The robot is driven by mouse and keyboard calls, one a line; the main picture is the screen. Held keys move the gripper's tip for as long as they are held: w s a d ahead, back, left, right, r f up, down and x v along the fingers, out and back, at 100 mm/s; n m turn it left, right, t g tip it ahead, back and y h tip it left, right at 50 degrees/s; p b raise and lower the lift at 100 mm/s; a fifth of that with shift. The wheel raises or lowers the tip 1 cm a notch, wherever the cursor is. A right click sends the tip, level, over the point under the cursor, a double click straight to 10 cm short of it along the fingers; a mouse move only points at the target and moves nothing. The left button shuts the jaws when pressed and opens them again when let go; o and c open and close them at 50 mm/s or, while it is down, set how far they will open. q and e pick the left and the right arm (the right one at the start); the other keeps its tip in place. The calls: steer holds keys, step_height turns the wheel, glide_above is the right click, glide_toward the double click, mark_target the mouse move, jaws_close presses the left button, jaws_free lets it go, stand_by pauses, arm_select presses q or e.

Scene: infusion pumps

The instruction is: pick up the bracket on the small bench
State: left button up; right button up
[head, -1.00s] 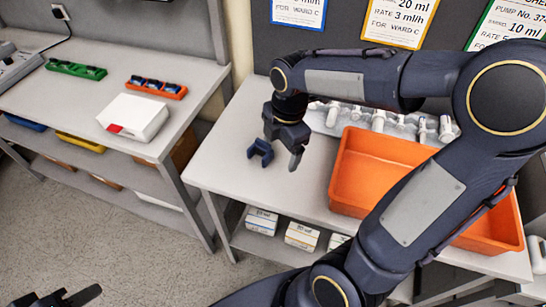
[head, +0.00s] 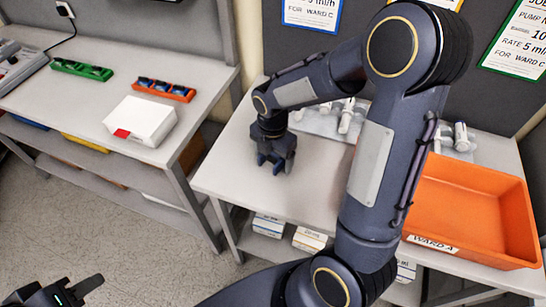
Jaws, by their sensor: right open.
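The bracket (head: 266,159), a small dark blue piece, is on the small grey bench (head: 228,168), near its left end. My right gripper (head: 275,163) points down right over it, with its fingers around or beside the bracket. The gripper hides most of the bracket, so I cannot tell whether they touch. The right gripper is open. My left gripper (head: 72,293) is at the bottom left corner, low over the floor and away from both benches. It is partly cut off, and its jaw opening is unclear.
An orange bin (head: 478,218) labelled WARD A stands on the right of the small bench. White syringe-like parts (head: 346,115) lie along the back, partly behind my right arm. The left bench holds a white box (head: 140,121), a green tray (head: 82,70) and an orange tray (head: 161,89).

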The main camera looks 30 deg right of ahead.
steer(key=c, duration=1.1)
steer(key=shift+r, duration=0.1)
